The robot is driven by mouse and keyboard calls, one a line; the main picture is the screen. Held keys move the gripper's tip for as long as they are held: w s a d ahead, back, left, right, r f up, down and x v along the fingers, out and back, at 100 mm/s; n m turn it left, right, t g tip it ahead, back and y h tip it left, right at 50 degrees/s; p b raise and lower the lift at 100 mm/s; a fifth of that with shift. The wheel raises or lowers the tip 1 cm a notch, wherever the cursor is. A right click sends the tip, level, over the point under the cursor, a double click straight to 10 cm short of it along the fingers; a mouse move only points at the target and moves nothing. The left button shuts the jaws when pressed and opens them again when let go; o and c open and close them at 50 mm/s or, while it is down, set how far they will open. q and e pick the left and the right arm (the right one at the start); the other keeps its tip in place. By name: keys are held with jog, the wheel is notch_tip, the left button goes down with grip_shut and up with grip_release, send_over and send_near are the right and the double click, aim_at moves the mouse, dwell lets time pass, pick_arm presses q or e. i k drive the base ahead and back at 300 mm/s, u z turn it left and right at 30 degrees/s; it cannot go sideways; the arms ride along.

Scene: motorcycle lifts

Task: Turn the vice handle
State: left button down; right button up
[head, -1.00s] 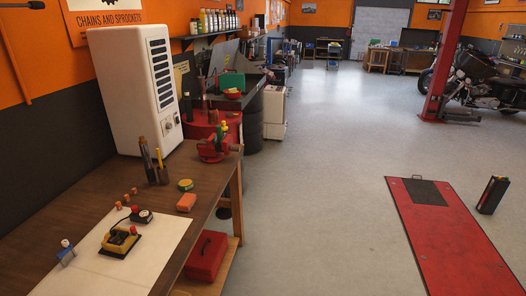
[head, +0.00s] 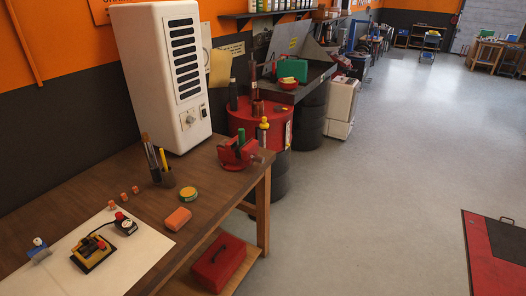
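A red bench vice (head: 236,154) sits at the far right corner of the wooden workbench (head: 215,190). A green piece stands upright at its jaws. A grey part at the vice's right side may be its handle, but it is too small to tell. Neither of my grippers shows in the head view.
On the bench are a white vented cabinet (head: 160,80), a brush holder (head: 160,176), a yellow-green tin (head: 188,194), an orange block (head: 177,219) and a yellow device (head: 93,253) on a white sheet. A red toolbox (head: 218,262) sits on the lower shelf. Open floor lies right of the bench.

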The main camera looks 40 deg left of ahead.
aim_at(258, 159)
jog(key=u, duration=0.65)
jog(key=i, duration=1)
jog(key=u, duration=1)
